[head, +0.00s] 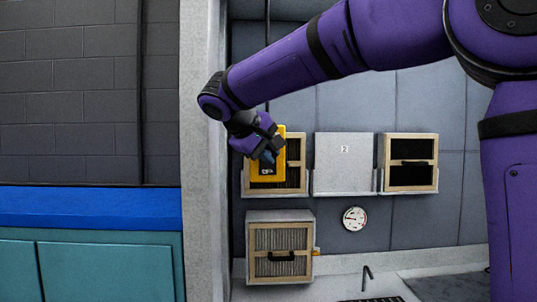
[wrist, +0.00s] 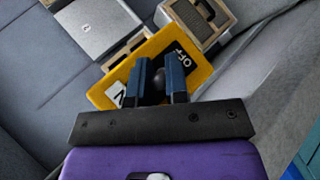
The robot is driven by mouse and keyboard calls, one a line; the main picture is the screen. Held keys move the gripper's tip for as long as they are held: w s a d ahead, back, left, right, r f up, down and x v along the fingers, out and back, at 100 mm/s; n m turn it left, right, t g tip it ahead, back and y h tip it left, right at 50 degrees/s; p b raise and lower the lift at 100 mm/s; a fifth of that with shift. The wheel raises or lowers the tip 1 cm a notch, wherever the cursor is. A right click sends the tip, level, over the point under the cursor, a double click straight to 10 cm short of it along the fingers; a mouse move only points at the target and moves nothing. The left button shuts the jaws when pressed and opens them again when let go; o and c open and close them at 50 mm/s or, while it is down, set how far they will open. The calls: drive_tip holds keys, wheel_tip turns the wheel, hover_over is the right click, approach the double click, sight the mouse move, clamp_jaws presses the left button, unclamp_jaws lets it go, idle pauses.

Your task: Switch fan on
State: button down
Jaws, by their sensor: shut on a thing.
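A yellow switch box (head: 280,174) hangs on a dark cable in front of the wall panel in the head view. The box also shows in the wrist view (wrist: 150,50), with a dark label reading OFF on its right side and a partly covered white label on its left. My gripper (head: 266,153) is at the front of the box. In the wrist view my gripper (wrist: 160,76) has its two blue fingers closed on a dark round knob (wrist: 159,84) on the box face. The fingers hide part of the knob and box face.
Behind the box are a slatted vent cabinet (head: 294,183), a grey box marked 2 (head: 345,165) and a wooden-framed opening (head: 408,177). Below are another vent box (head: 255,265) and a round gauge (head: 354,218). A pillar (head: 205,200) and blue-topped teal cabinets (head: 100,265) stand left.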

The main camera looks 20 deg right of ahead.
drive_tip(key=c, duration=1.4)
unclamp_jaws()
drive_tip(key=v, duration=1)
drive_tip(key=shift+s+a+r, duration=0.15)
drive_tip(key=shift+a+r, duration=0.1)
drive_tip(key=shift+a, duration=0.05)
drive_tip(key=s+d+f+m+y, duration=0.2)
drive_tip(key=s+d+f+y, duration=0.2)
drive_tip(key=s+d+f, duration=0.3)
drive_tip(key=s+d+f+m+y, duration=0.1)
drive_tip(key=s+d+f+y, duration=0.3)
drive_tip(key=s+f, duration=1.2)
drive_tip(key=s+d, duration=0.2)
drive_tip(key=d, duration=0.1)
drive_tip(key=shift+m+y, duration=0.4)
